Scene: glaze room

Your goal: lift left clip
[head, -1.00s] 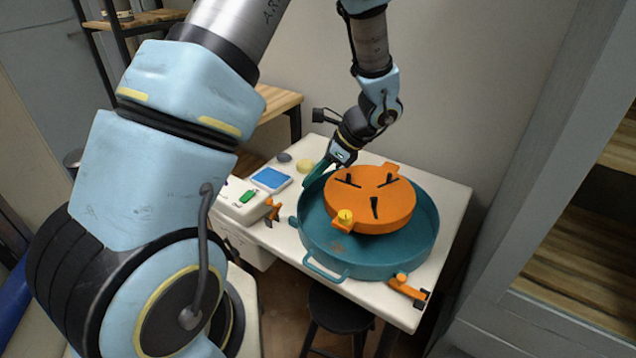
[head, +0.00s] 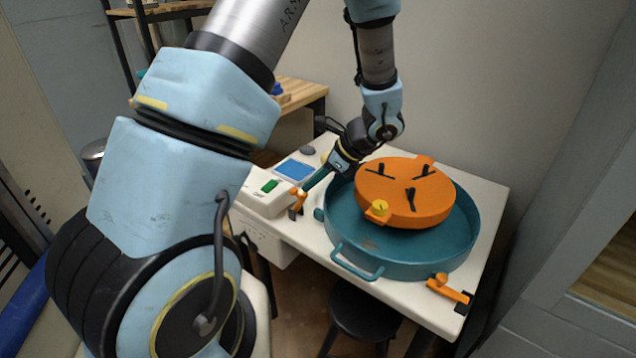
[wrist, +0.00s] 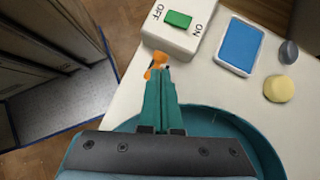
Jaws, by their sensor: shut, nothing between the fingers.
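The left clip (head: 296,203) is a small orange clamp at the left front edge of the white table, beside the teal basin (head: 345,236). My gripper (head: 303,192) reaches down from the back, its teal fingers shut and empty, with the tips right at the clip's upper part. In the wrist view the shut fingers (wrist: 160,84) cover part of the orange clip (wrist: 156,64), which shows just beyond the tips. I cannot tell whether they touch. A second orange clip (head: 447,288) sits at the table's right front edge.
An orange round wheel head (head: 405,205) with black grips and a yellow knob sits in the basin. A white box with a green switch (wrist: 178,19), a blue pad (wrist: 239,45), a yellow sponge (wrist: 279,89) and a grey lump (wrist: 288,52) lie nearby. A dark stool (head: 360,312) stands below.

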